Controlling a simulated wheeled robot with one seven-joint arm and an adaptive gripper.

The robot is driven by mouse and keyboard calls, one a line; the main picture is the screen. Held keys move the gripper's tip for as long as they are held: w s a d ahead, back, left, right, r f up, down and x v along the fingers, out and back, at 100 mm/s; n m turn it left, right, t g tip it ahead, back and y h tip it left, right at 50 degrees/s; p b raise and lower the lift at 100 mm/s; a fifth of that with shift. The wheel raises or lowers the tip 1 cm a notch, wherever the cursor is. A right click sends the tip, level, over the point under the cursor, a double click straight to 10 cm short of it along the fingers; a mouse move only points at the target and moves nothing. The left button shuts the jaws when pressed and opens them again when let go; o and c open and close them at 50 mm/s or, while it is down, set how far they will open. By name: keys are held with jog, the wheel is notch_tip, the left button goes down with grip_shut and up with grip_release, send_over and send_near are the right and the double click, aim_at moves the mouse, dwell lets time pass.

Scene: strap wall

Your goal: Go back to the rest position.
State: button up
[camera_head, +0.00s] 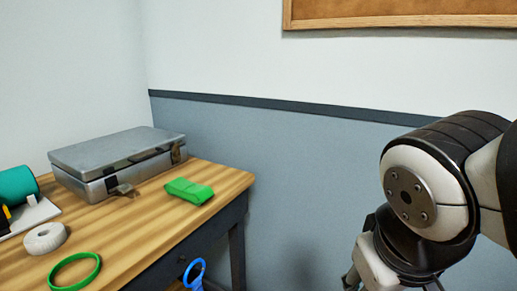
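My arm comes in from the right edge of the head view, its white and dark joints large and close. My gripper (352,280) is only partly in view at the bottom edge, below the wrist. Its fingertips are cut off, so whether it is open or shut, or holds anything, cannot be seen. It is to the right of the wooden table (215,185), apart from it, in front of the grey lower wall.
A blue strap (195,275) hangs at the table's front. A corkboard (400,10) is on the wall above.

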jog(key=s+d+m+g+y, duration=0.2)
jog(key=s+d+g, duration=0.15)
jog(key=s, duration=1.05)
notch_tip(320, 180, up, 26)
jog(key=t+p, duration=0.3)
jog(key=p, duration=2.2)
jog(key=shift+w, duration=0.4)
jog(key=shift+a+f, duration=0.1)
jog(key=shift+a, duration=0.05)
